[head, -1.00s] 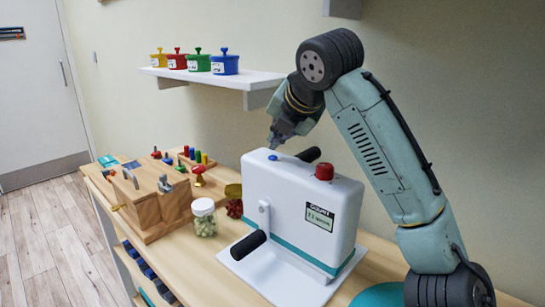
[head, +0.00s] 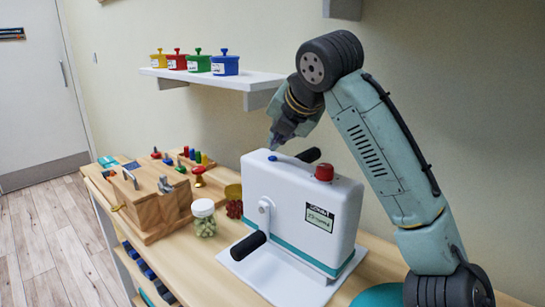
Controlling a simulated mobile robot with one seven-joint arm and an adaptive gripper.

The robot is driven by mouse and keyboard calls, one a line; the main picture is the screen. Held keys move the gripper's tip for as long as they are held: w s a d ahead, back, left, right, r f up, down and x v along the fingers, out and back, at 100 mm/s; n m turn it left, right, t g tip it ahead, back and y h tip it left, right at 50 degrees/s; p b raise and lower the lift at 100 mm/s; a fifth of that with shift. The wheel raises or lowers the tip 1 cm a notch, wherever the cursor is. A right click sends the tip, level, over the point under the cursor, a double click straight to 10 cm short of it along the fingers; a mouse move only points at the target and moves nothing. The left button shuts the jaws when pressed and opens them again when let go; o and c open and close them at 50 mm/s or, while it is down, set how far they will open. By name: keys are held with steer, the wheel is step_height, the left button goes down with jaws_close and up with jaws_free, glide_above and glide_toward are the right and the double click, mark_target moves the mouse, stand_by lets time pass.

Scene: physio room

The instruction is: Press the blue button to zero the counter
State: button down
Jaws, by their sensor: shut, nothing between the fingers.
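The blue button (head: 272,157) is a small round cap on the top of a white machine (head: 290,195), near its left end. My gripper (head: 272,146) is shut and empty and points down just above the blue button. Whether its tips touch the button I cannot tell. A counter display (head: 319,217) with a green panel is on the machine's front face; its digits are too blurred to read.
A red knob (head: 324,172) stands on the machine's top, right of the button. A black-gripped crank (head: 248,245) sticks out in front. A jar (head: 204,217) and wooden box (head: 150,205) stand left. A shelf (head: 220,76) with several coloured pots hangs behind.

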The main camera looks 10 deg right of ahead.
mark_target(277, 156)
steer(key=shift+f, duration=0.4)
steer(key=shift+f, duration=0.5)
stand_by(0.5)
stand_by(0.4)
steer(key=shift+r+p, duration=0.7)
steer(key=shift+r, duration=0.2)
steer(key=shift+r, duration=0.1)
step_height(277, 156, up, 5)
steer(key=p, duration=0.5)
